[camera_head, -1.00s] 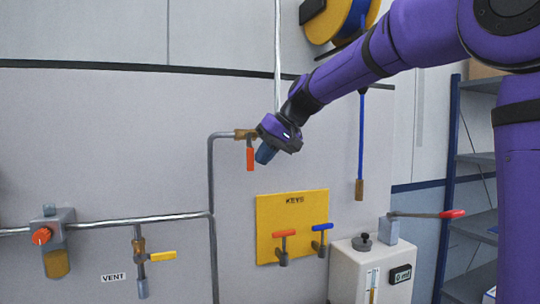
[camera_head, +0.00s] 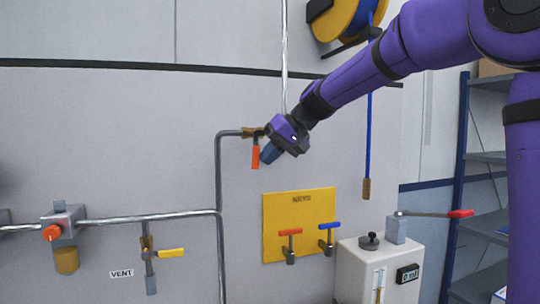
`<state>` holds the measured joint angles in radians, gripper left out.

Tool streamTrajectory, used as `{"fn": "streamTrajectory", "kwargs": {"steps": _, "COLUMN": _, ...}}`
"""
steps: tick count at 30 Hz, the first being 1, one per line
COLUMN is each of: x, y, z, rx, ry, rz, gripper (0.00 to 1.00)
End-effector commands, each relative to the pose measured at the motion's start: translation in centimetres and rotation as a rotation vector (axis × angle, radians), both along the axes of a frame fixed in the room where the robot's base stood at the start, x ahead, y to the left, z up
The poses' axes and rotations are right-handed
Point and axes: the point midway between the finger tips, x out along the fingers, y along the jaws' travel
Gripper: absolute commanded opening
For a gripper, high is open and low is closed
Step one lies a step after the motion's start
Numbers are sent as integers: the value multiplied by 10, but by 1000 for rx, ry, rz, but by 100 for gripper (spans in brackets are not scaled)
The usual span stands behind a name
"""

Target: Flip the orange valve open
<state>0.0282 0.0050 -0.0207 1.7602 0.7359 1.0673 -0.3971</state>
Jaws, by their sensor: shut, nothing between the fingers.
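The orange valve handle (camera_head: 255,157) hangs straight down from a brass valve body (camera_head: 252,132) at the upper bend of a grey wall pipe. My gripper (camera_head: 267,156) is shut and empty, pointing down and to the left.
A yellow KEYS board (camera_head: 299,210) holds a red and a blue T-key below. A yellow-handled valve (camera_head: 170,253) and an orange-knobbed regulator (camera_head: 51,232) are at left.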

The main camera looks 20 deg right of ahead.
Motion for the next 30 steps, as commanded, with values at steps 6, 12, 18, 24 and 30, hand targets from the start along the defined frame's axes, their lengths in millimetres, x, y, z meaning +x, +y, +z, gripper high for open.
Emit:
{"fn": "streamTrajectory", "kwargs": {"steps": 6, "x": 0, "y": 7, "z": -4, "rx": 123, "ry": 3, "rz": 0, "gripper": 0}}
{"fn": "streamTrajectory", "kwargs": {"steps": 12, "x": 0, "y": 17, "z": -7, "rx": 306, "ry": 4, "rz": 0, "gripper": 0}}
{"fn": "streamTrajectory", "kwargs": {"steps": 18, "x": 0, "y": 28, "z": -7, "rx": 497, "ry": 3, "rz": -1, "gripper": 0}}
{"fn": "streamTrajectory", "kwargs": {"steps": 24, "x": 0, "y": 39, "z": -6, "rx": 687, "ry": 3, "rz": 0, "gripper": 0}}
{"fn": "streamTrajectory", "kwargs": {"steps": 30, "x": 0, "y": 50, "z": -2, "rx": 877, "ry": 2, "rz": 0, "gripper": 0}}
